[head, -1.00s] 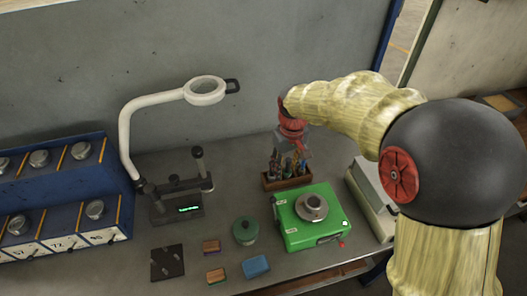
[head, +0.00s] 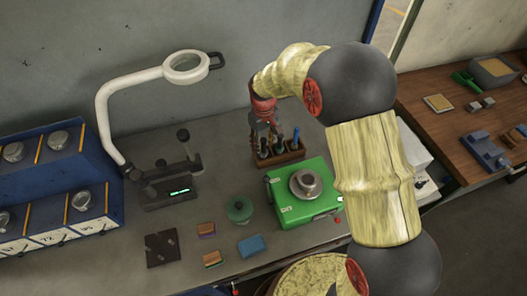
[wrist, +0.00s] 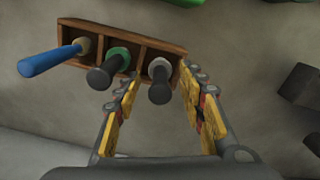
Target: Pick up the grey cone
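A wooden rack (wrist: 120,40) with three compartments shows in the wrist view; it also stands at the back of the grey bench in the head view (head: 290,158). Its right compartment holds a dark-ended piece with a pale grey collar (wrist: 159,70), likely the grey cone, though its conical part is hidden. The middle compartment holds a dark piece with a green collar (wrist: 118,56). The left one holds a blue-handled piece (wrist: 50,60). My gripper (wrist: 160,88) is open, its yellow-padded fingers either side of the grey-collared piece. It is above the rack in the head view (head: 264,135).
A green box (head: 300,208) with a round grey top piece stands just in front of the rack. A magnifier lamp (head: 187,67), a green lidded pot (head: 239,209) and small blocks (head: 251,245) lie leftward. A wooden bench (head: 450,130) is at right.

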